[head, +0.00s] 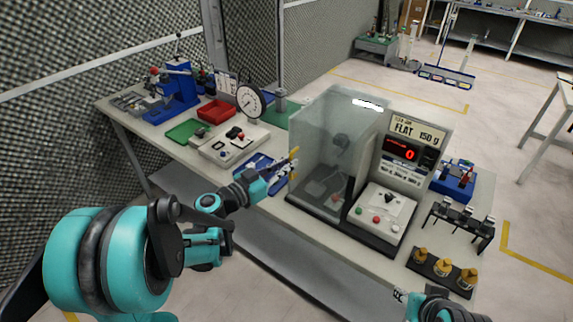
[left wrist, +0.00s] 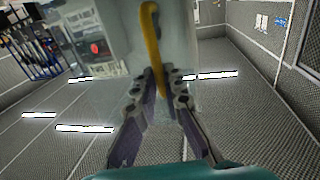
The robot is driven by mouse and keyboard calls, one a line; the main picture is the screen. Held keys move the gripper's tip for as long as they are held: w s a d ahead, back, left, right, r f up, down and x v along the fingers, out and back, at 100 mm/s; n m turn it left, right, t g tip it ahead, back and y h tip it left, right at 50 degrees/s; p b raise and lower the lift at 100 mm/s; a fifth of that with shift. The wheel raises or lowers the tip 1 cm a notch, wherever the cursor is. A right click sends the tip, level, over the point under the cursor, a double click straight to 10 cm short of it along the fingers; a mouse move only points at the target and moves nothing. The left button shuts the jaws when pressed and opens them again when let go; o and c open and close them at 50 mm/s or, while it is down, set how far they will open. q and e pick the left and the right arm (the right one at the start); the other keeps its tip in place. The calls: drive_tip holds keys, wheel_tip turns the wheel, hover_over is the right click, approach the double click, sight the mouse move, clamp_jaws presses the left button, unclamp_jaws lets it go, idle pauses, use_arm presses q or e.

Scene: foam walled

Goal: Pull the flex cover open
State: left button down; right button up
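The flex cover (head: 325,140) is a clear, box-like guard on the left side of the tester marked "FLAT 150 g". It appears closed, and its yellow handle (head: 294,153) is on the edge facing my left arm. My left gripper (head: 284,166) reaches the handle. In the left wrist view the handle (left wrist: 152,45) runs down between the two fingers of the left gripper (left wrist: 161,78), which look closed on it with little gap. Only part of my right gripper (head: 437,306) shows at the bottom edge; its fingers cannot be made out.
The tester's display panel (head: 408,148) and button box (head: 380,215) stand right of the cover. A dial gauge device (head: 248,103), red tray (head: 216,111) and green tray (head: 184,131) are at the left. Brass weights (head: 443,267) and a black rack (head: 460,222) stand at the right.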

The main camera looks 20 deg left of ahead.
use_arm(q)
drive_tip(key=s+d, duration=0.3)
drive_tip(key=d, duration=0.5)
drive_tip(key=s+d, duration=0.3)
drive_tip(key=d, duration=0.6)
drive_tip(key=shift+s+d, duration=0.15)
drive_tip(key=c, duration=1.6)
unclamp_jaws()
drive_tip(key=v, duration=1.2)
drive_tip(key=shift+f, duration=0.1)
